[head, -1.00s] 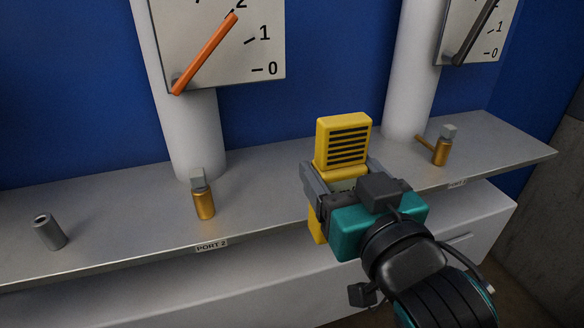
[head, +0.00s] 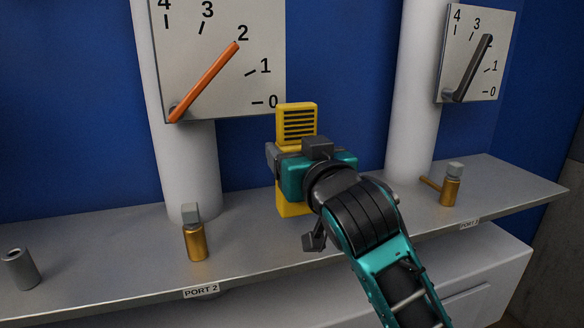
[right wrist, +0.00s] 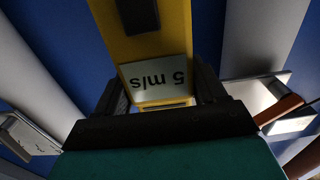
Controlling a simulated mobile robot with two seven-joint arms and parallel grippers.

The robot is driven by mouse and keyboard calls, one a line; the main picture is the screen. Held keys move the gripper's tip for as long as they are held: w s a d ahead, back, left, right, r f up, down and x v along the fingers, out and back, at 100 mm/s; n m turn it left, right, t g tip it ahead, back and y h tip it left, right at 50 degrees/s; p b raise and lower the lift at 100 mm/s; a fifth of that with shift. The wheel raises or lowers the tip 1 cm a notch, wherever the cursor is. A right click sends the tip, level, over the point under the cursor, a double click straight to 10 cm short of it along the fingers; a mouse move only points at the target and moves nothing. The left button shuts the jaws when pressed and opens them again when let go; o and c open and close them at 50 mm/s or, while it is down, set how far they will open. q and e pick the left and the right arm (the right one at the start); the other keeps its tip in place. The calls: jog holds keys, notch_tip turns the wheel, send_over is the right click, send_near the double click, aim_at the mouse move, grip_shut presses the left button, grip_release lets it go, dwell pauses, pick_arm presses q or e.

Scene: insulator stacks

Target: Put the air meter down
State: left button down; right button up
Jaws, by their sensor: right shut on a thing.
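The air meter (head: 297,124) is yellow with a black slatted grille at its top. It is upright over the grey shelf, between the two white columns. My right gripper (head: 283,158) is shut on its middle, and part of its lower body shows below the gripper. I cannot tell whether its bottom touches the shelf. In the right wrist view the air meter (right wrist: 150,50) sits between the two dark fingers (right wrist: 162,90), with a label reading "5 m/s" upside down. My left gripper is not in view.
The grey shelf (head: 370,222) carries a brass fitting (head: 195,242) by the PORT 2 label, another brass fitting (head: 450,188) at the right, and a grey cylinder (head: 20,269) at the left. A dial with an orange pointer (head: 205,82) is behind. The shelf between the fittings is mostly clear.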

jog(key=w+f, duration=0.2)
jog(key=f, duration=0.1)
jog(key=shift+w+a+f+b, duration=0.2)
jog(key=shift+w+a+b, duration=0.1)
jog(key=shift+a, duration=0.1)
jog(key=shift+f, duration=0.2)
jog(key=o, duration=1.3)
jog(key=shift+s+r, duration=0.15)
jog(key=shift+s, duration=0.05)
jog(key=v, duration=1.1)
jog(key=shift+s+d, duration=0.15)
jog(key=shift+s, duration=0.15)
